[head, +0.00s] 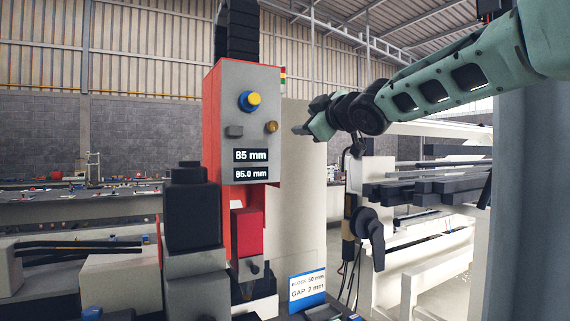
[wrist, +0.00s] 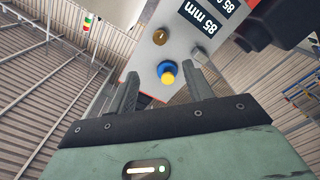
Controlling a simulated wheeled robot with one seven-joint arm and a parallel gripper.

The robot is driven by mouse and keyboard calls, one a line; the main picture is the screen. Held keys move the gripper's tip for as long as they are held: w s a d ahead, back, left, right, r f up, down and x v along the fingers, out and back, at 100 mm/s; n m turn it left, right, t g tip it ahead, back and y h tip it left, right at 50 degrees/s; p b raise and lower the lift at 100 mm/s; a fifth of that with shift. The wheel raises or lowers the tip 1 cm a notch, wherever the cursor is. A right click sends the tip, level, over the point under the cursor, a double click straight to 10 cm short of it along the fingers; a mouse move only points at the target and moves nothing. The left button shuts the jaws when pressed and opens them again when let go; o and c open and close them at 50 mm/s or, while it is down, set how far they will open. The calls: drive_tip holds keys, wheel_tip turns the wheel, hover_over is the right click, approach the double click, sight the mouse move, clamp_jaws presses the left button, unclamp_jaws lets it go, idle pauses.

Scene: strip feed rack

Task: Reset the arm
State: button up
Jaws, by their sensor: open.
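My arm (head: 470,75) reaches in from the upper right in the head view. My gripper (head: 300,129) is to the right of the red and grey machine (head: 216,110), at about the height of its control panel. In the wrist view my gripper (wrist: 162,84) is open, its two dark fingers spread with nothing between them. Beyond the fingers are the panel's blue and yellow button (wrist: 167,73) and brass knob (wrist: 160,37). The fingers appear apart from the panel, but the exact distance cannot be told.
The panel display (head: 251,165) reads 85 mm and 85.0 mm. Below is a sign (head: 307,287) with "GAP 2 mm". A dark lever handle (head: 371,235) and a rack of dark bars (head: 425,190) stand at the right. A long bench (head: 80,211) runs behind at the left.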

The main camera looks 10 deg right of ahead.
drive_tip(key=s+a+f+m+g+h, duration=0.1)
drive_tip(key=s+a+f+g, duration=0.2)
drive_tip(key=s+f, duration=0.45)
drive_tip(key=s+a+f+m+g, duration=0.2)
drive_tip(key=s+f+g, duration=0.15)
drive_tip(key=f, duration=0.75)
drive_tip(key=s+a+f+m+g+h, duration=0.1)
drive_tip(key=s+a+f+g, duration=0.2)
drive_tip(key=s+f, duration=0.45)
drive_tip(key=s+d+f+g+h, duration=0.1)
drive_tip(key=s+f+g, duration=0.1)
drive_tip(key=s+f, duration=0.3)
drive_tip(key=s+d+f+g+h, duration=0.1)
drive_tip(key=s+f+g, duration=0.2)
drive_tip(key=s+f, duration=0.3)
drive_tip(key=s+d+f+m+g+h, duration=0.1)
drive_tip(key=s+f, duration=0.4)
drive_tip(key=s, duration=0.9)
drive_tip(key=shift+d+f+g, duration=0.25)
drive_tip(key=shift+d+g, duration=0.35)
drive_tip(key=shift+g, duration=0.25)
